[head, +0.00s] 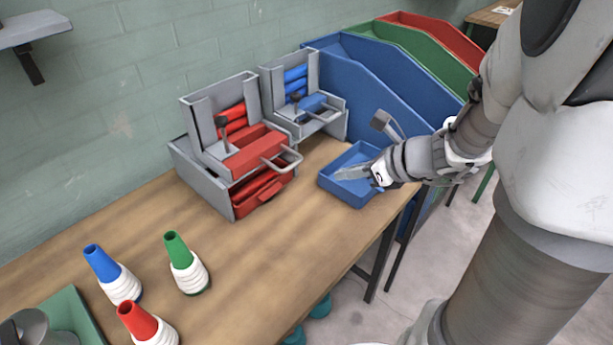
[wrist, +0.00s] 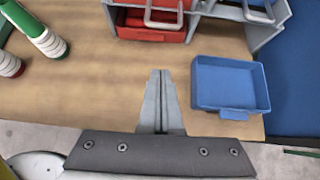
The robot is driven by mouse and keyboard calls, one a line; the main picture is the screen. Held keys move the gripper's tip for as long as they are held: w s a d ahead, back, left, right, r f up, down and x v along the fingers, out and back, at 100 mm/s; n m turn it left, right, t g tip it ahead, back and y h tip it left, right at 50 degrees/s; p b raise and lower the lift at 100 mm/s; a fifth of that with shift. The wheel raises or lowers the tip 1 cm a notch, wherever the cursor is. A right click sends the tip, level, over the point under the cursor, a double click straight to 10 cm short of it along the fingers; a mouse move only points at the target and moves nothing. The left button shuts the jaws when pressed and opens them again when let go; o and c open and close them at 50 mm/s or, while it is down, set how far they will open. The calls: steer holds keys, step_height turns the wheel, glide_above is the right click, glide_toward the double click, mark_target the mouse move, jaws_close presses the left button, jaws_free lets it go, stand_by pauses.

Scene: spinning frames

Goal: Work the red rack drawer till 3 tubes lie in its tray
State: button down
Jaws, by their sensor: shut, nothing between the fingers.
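The red rack (head: 190,115) is a grey housing with several red tubes (head: 232,118) stacked in its upright chute. Its red drawer (head: 252,150) has a grey loop handle (head: 288,160) and stands out at the front. Below it is the red tray (head: 268,197); red shapes show inside, but I cannot tell how many tubes lie there. In the wrist view the handle (wrist: 164,22) and tray (wrist: 130,32) are at the top edge. My gripper (head: 342,174) is shut and empty, apart from the handle. It also shows in the wrist view (wrist: 160,72), over the bench.
A blue tray (wrist: 232,107) lies on the bench right of my fingers. A blue rack (head: 338,105) stands right of the red one, before large blue, green and red bins (head: 370,75). Coloured cones with white rings (head: 188,272) stand at front left. Bare bench (head: 235,245) lies between.

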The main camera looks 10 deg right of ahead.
steer(key=w+a+f+b, duration=0.2)
steer(key=w+a+f, duration=0.3)
steer(key=w, duration=0.4)
steer(key=shift+w+a+f+b, duration=0.25)
steer(key=shift+w+a+b, duration=0.1)
steer(key=shift+a, duration=0.3)
steer(key=w+a, duration=0.1)
steer(key=w, duration=0.1)
steer(key=w+a, duration=0.2)
steer(key=w, duration=0.1)
steer(key=shift+w+a, duration=0.3)
steer(key=shift+a, duration=0.1)
steer(key=shift+r, duration=0.1)
steer(key=shift+a, duration=0.1)
